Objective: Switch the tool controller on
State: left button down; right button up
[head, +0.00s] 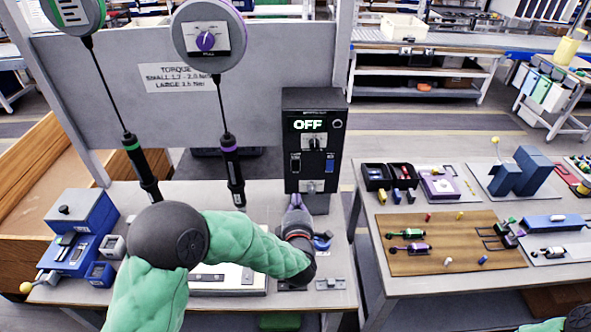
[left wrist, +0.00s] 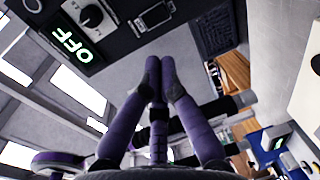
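The tool controller (head: 337,179) is an upright black box on the left bench. Its display (head: 308,125) glows green with "OFF", and a rotary knob (head: 314,144) sits just below it. In the left wrist view the "OFF" display (left wrist: 72,45) and the knob (left wrist: 91,16) appear rotated at the upper left. My left gripper (head: 296,199) is in front of the controller's lower part, below the knob. In the left wrist view its purple fingers (left wrist: 160,68) converge with tips together and nothing between them. I cannot tell whether they touch the controller. My right gripper is out of view.
Two hanging screwdrivers, one green-ringed (head: 140,165) and one purple-ringed (head: 232,170), hang left of the controller. A blue device (head: 78,240) stands at the bench's left. The right bench (head: 385,262) holds a brown mat (head: 440,262) with small parts. A gap separates the benches.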

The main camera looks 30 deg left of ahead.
aim_at(295, 169)
pick_arm(q)
jog(key=b+x, duration=0.1)
jog(key=x, duration=1.3)
